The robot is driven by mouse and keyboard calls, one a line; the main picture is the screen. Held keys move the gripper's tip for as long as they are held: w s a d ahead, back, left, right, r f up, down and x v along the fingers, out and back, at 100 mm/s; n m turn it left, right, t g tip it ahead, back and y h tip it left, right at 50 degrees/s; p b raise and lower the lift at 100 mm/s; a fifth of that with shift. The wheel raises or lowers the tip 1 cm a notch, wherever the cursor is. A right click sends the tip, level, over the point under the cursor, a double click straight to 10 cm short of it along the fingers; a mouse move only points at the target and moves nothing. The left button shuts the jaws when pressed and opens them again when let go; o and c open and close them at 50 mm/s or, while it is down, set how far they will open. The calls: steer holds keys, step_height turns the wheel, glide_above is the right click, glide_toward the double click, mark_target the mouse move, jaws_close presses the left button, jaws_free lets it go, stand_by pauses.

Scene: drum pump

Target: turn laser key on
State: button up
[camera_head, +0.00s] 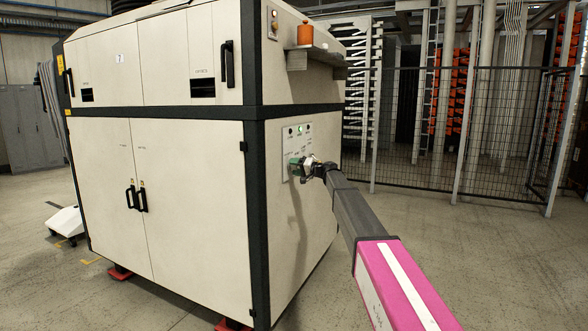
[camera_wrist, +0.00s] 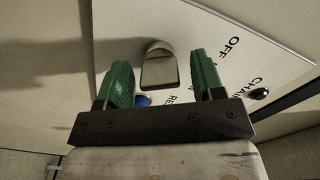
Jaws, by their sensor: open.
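The control panel (camera_head: 298,145) is a pale plate on the right side of a large cream machine. In the wrist view the panel (camera_wrist: 232,62) carries the letters OFF and other partly hidden text. A silver, rounded piece (camera_wrist: 159,68) stands out from it and looks like the key; I cannot read its own label. My gripper (camera_head: 299,167) is at the panel's lower part in the head view. In the wrist view my gripper (camera_wrist: 162,72) is open, with one green finger on each side of the silver piece. Gaps show on both sides.
A blue button (camera_wrist: 143,100) lies by the left finger and a black knob (camera_wrist: 258,94) sits to the right. A shelf (camera_head: 316,62) with an orange container (camera_head: 305,33) juts out above the panel. A black mesh fence (camera_head: 450,125) stands behind on the right.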

steer(key=shift+w+a, duration=0.15)
steer(key=shift+a, duration=0.2)
steer(key=c, duration=0.9)
steer(key=shift+c, duration=0.2)
steer(key=shift+m, duration=0.3)
steer(key=m, duration=0.5)
steer(key=shift+f+m, duration=0.1)
steer(key=shift+m, duration=0.2)
steer(key=m, duration=0.5)
steer(key=shift+f+m, duration=0.1)
steer(key=shift+m, duration=0.2)
